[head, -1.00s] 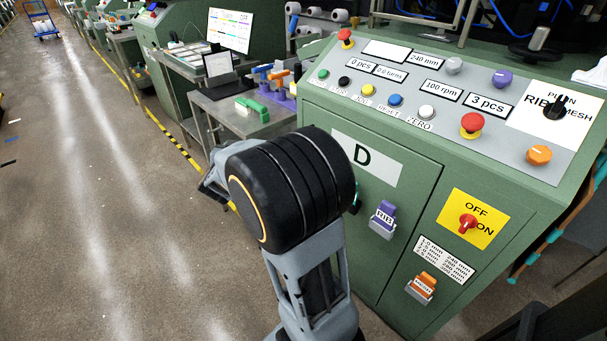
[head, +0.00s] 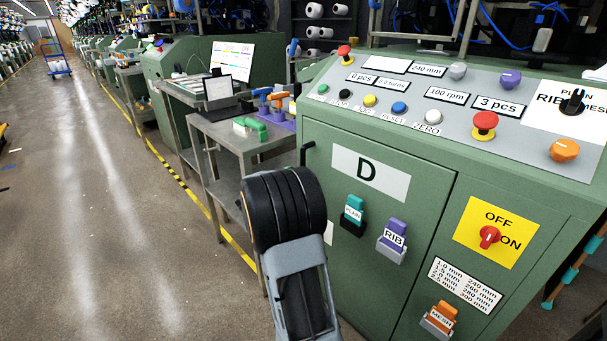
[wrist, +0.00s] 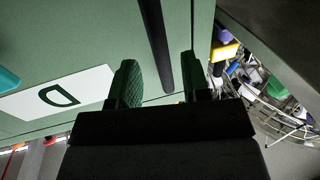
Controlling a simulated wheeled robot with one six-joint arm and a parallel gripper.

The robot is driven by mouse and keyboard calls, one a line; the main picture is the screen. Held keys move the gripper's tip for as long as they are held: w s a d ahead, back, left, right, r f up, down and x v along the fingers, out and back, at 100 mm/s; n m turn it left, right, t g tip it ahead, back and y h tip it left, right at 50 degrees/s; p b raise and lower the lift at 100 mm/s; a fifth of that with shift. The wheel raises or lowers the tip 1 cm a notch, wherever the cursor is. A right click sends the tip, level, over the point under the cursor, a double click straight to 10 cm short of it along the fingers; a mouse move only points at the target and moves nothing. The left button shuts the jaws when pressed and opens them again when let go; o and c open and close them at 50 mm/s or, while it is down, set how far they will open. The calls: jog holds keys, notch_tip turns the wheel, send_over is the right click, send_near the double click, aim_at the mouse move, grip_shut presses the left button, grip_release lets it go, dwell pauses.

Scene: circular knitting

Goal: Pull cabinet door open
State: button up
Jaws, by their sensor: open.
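The green cabinet door (head: 335,222) with a white "D" label (head: 371,172) looks closed on the front of the machine console. The top of its black handle (head: 307,150) shows at the door's left edge; my arm hides the lower part. In the wrist view the door (wrist: 70,40) fills the upper left, and the handle is a dark vertical bar (wrist: 157,45). My gripper (wrist: 158,84) is open, with one green-padded finger to each side of the bar in the picture. I see no contact, and cannot tell how deep the bar sits between the fingers. The head view hides the gripper.
Teal (head: 352,212) and purple RIB (head: 393,238) tags hang in holders on the door. A red switch (head: 489,237) on a yellow plate sits right of it. A metal side table (head: 228,128) stands left of the console. Floor further left is open.

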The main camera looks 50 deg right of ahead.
jog(key=shift+w+d+b, duration=0.15)
jog(key=shift+d+b, duration=0.05)
jog(key=shift+d, duration=0.9)
jog(key=shift+w+d+b, duration=0.1)
jog(key=shift+d+b, duration=0.1)
jog(key=shift+d, duration=0.85)
grip_shut()
